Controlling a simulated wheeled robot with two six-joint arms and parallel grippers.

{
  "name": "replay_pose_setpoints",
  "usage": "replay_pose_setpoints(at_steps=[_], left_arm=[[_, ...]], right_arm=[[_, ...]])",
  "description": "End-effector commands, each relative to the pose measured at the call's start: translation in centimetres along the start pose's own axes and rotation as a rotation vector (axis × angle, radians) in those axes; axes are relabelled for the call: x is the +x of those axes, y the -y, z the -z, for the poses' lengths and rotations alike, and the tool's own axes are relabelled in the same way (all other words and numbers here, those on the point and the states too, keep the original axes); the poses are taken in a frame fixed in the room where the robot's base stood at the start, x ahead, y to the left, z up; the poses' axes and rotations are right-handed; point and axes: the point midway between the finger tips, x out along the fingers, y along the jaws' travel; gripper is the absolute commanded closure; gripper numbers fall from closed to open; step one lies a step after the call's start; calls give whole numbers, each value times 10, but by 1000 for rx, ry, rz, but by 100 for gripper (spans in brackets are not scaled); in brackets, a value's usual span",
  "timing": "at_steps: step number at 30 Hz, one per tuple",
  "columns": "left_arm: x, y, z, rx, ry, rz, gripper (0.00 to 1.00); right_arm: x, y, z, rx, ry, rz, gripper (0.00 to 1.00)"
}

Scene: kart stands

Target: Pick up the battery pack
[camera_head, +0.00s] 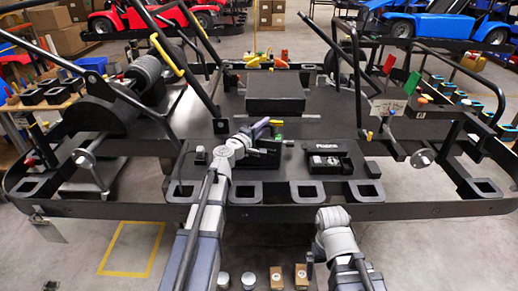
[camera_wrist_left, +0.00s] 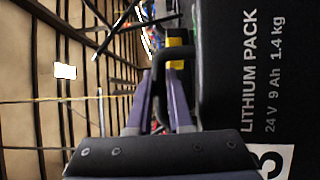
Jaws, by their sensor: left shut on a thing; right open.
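The battery pack (camera_head: 266,157) is a black box beside my left gripper, on the near part of the black kart frame. The left wrist view shows its side (camera_wrist_left: 235,90), lettered "LITHIUM PACK 24 V 9 Ah 1.4 kg", with a dark handle and a yellow part. My left gripper (camera_head: 262,127) has its purple fingers (camera_wrist_left: 160,85) shut on the pack's handle. I cannot tell whether the pack touches the surface under it. My right gripper (camera_head: 310,264) is open and empty low in the head view, apart from the pack; its fingers are mostly hidden.
A black tray (camera_head: 347,163) with a small unit in it sits right of the pack. A black box (camera_head: 275,92) stands behind. Bars and a steering frame (camera_head: 438,88) rise on both sides. Small boxes (camera_head: 276,277) and round pieces stand low in front. A bench (camera_head: 60,103) is at left.

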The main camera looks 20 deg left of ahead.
Motion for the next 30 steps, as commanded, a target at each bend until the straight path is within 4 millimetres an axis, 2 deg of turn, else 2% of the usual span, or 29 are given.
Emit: replay_pose_setpoints(at_steps=[23,30], left_arm=[[0,0,0,-1,0,0,100],[0,-7,0,-1,0,-1,100]], right_arm=[[0,0,0,0,0,0,0],[-7,-1,0,0,0,0,0]])
